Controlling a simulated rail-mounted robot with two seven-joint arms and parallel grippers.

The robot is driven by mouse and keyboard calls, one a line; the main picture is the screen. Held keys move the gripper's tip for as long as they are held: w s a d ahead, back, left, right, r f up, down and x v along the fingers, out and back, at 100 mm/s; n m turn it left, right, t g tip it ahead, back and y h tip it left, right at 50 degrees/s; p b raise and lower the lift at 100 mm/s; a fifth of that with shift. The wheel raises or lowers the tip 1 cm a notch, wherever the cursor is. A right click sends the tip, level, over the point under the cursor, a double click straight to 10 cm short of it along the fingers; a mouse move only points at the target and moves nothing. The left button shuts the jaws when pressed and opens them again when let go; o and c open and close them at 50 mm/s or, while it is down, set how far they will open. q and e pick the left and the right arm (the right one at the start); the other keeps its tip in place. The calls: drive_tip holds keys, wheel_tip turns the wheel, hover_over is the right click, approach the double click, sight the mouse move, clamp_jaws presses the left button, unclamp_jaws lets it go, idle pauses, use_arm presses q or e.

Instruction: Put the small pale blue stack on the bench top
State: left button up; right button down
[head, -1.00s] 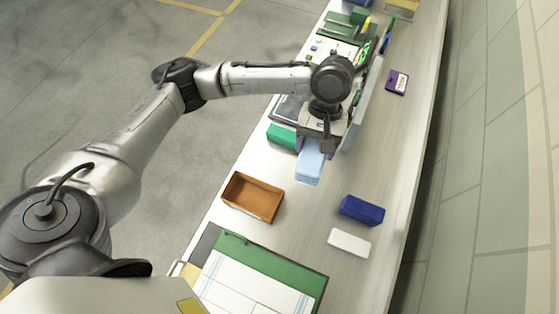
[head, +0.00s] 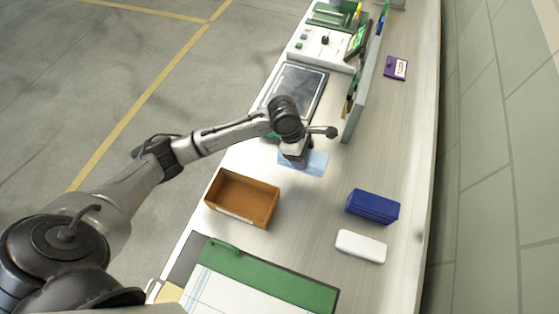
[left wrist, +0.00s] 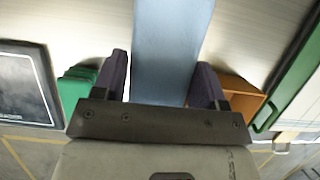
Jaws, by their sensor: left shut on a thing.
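The small pale blue stack (head: 317,164) is held by my left gripper (head: 295,162), over or on the bench top (head: 325,215); I cannot tell whether it touches the surface. My gripper and wrist cover part of it in the head view. In the left wrist view the stack (left wrist: 170,50) runs between the two dark fingers (left wrist: 160,82), which are shut on it. The right gripper is not in view.
An open brown box (head: 243,197) stands in front of the stack. A dark blue block (head: 372,206) and a white block (head: 360,246) lie to the right. A grey-framed screen or tray (head: 298,88) and an upright panel (head: 362,100) are behind. A green item (left wrist: 76,88) is close by.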

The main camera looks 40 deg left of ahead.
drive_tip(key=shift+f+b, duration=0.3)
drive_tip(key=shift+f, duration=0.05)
use_arm(q)
drive_tip(key=shift+s+a+f+b, duration=0.1)
drive_tip(key=shift+s+a+f, duration=0.25)
drive_tip(key=shift+a+f, duration=0.95)
drive_tip(key=shift+s+a+f+b, duration=0.1)
drive_tip(key=shift+s+a+f, duration=0.3)
drive_tip(key=shift+a+f, duration=0.9)
drive_tip(key=shift+s+a+f+b, duration=0.1)
drive_tip(key=shift+s+a+f, duration=0.25)
drive_tip(key=shift+a+f, duration=0.95)
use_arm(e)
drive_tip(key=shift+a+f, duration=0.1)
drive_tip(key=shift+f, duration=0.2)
use_arm(q)
drive_tip(key=shift+d+f, duration=0.3)
drive_tip(key=shift+f, duration=0.05)
drive_tip(key=o, duration=0.6)
drive_tip(key=shift+f, duration=0.1)
drive_tip(key=shift+c, duration=0.2)
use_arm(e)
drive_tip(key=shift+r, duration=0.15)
use_arm(q)
drive_tip(key=o, duration=0.5)
drive_tip(key=shift+c, duration=0.2)
